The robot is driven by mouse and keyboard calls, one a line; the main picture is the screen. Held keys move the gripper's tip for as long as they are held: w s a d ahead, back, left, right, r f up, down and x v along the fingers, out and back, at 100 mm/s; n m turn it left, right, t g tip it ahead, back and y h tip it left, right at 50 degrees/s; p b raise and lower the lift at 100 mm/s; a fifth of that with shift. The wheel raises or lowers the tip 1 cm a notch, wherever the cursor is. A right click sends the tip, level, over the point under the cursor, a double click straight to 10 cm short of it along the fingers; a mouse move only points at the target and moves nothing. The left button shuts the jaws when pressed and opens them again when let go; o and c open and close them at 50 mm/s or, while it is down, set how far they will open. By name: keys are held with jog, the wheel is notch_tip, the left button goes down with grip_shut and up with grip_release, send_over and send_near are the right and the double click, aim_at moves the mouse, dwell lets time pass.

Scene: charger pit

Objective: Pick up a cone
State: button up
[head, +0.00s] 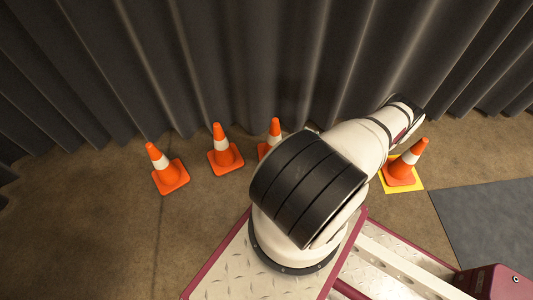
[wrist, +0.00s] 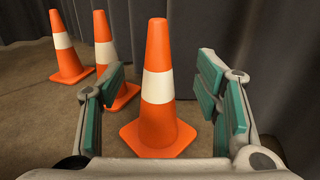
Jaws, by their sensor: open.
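Orange cones with a white band stand on the brown floor. In the wrist view one cone (wrist: 157,115) stands upright in the middle, in line with the gap between the fingers of my gripper (wrist: 160,78). The gripper is open, with teal pads on both sides and nothing gripped. Two more cones, one nearer (wrist: 103,50) and one farther (wrist: 65,50), stand to the left. In the head view there are cones at the left (head: 166,172), centre left (head: 224,152) and behind my arm (head: 275,128), partly hidden. My gripper is hidden there by my arm.
Another cone (head: 404,166) stands on a yellow square (head: 417,185) at the right in the head view. A dark pleated curtain (head: 250,60) hangs behind the row, close to the cones. A grey floor panel (head: 490,215) lies at the right. The floor at left is clear.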

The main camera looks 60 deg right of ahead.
aim_at(275, 125)
jog(key=shift+w+b, duration=1.85)
jog(key=shift+w, duration=5.1)
grip_shut()
